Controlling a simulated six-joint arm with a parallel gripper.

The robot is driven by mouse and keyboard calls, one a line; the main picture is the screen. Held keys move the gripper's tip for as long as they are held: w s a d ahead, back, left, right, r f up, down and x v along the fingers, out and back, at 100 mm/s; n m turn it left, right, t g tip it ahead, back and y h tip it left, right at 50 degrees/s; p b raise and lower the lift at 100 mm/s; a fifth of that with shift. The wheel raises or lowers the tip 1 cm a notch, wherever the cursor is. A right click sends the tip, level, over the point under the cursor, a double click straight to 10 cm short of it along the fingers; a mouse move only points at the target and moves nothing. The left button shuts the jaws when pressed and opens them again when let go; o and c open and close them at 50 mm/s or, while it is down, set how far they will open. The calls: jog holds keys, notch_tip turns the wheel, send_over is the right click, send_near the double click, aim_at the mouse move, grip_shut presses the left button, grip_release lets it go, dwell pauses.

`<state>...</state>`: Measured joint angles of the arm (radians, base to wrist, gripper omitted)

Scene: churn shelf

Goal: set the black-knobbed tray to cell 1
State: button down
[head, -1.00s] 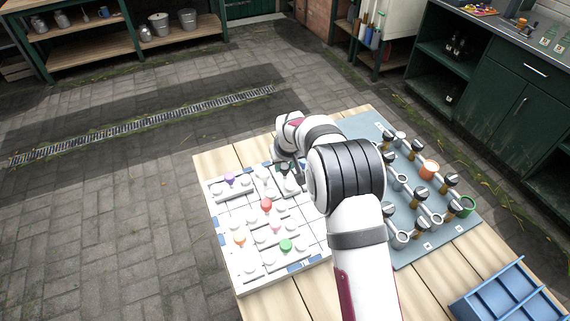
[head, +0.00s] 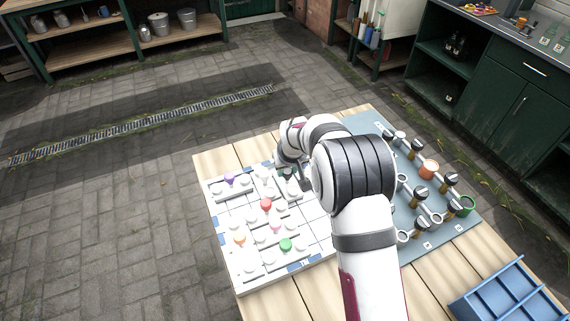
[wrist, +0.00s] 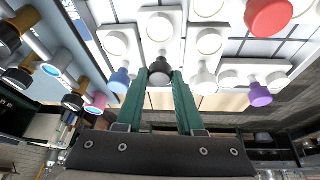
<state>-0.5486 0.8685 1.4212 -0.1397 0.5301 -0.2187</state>
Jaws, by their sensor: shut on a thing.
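The black knob (wrist: 160,72) of a white tray shows between my green fingers in the wrist view. Its white tray (wrist: 158,45) has round white bumps and extends away from the fingers. My gripper (wrist: 160,85) is shut on the knob. In the head view my gripper (head: 291,174) is at the far right part of the white board (head: 318,228); my wrist hides the black knob there. I cannot tell whether the tray is lifted or touching the board. Cell numbers are not readable.
Trays with purple (head: 229,177), red (head: 266,204), orange (head: 239,237), pink (head: 275,227) and green (head: 286,245) knobs share the board. A blue knob (wrist: 120,80) and a white knob (wrist: 204,82) flank my fingers. Open cells show at the board's right. A valve panel (head: 408,250) stands right.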

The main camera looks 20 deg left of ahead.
jog(key=s+d, duration=1.1)
jog(key=shift+s+d, duration=0.35)
jog(key=c, duration=0.5)
grip_release()
jog(key=v, duration=1.6)
jog(key=s+d+m+g, duration=0.1)
jog(key=s+d+m, duration=0.2)
jog(key=s, duration=0.3)
jog(key=s+d+m+g, duration=0.1)
jog(key=s+d+m, duration=0.3)
jog(key=s+m, duration=0.1)
jog(key=s+d+r+m+g, duration=0.1)
jog(key=s+d+m+g, duration=0.1)
jog(key=s+d+m, duration=0.2)
jog(key=shift+s+m+h, duration=0.3)
jog(key=shift+s+m, duration=0.1)
jog(key=shift+s, duration=1.3)
